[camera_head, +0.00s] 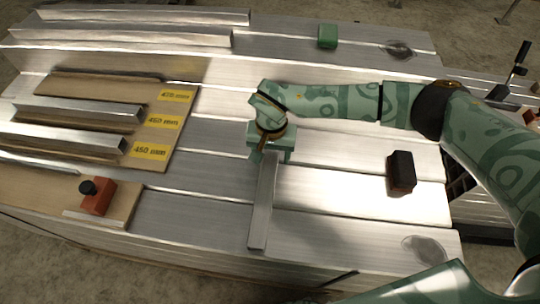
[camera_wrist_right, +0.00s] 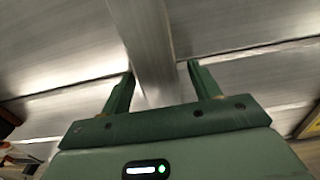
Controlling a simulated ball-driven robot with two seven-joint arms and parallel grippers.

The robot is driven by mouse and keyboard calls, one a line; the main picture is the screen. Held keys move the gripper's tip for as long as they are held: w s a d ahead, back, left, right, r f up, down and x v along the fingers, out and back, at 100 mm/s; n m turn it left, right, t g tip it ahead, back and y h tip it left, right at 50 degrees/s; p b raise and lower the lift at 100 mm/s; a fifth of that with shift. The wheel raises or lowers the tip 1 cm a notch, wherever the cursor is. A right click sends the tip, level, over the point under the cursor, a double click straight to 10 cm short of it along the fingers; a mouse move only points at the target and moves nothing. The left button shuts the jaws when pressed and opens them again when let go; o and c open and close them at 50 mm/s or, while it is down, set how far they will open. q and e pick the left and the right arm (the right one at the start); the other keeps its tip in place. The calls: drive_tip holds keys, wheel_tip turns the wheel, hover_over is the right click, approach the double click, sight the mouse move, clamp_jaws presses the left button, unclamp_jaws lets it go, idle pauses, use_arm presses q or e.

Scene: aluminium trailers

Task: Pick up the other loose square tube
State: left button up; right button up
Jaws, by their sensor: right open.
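A loose square tube (camera_head: 262,205) in bare aluminium lies on the slatted metal top, pointing toward the front edge. My right gripper (camera_head: 270,152) is over its far end, jaws pointing down. In the right wrist view, the square tube (camera_wrist_right: 145,40) runs between the two green fingers of the open right gripper (camera_wrist_right: 161,72). A gap shows beside the fingers; I cannot tell if either touches the tube. The tube's far end is hidden under the gripper in the head view. My left gripper is not in view.
A wooden board (camera_head: 185,135) with yellow length labels carries metal tubes at left. A red block with a black knob (camera_head: 97,195) sits in front of it. A dark red-black block (camera_head: 401,172) lies right of the tube, a green block (camera_head: 327,36) at the back.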

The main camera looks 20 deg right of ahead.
drive_tip(key=shift+r, duration=0.1)
clamp_jaws()
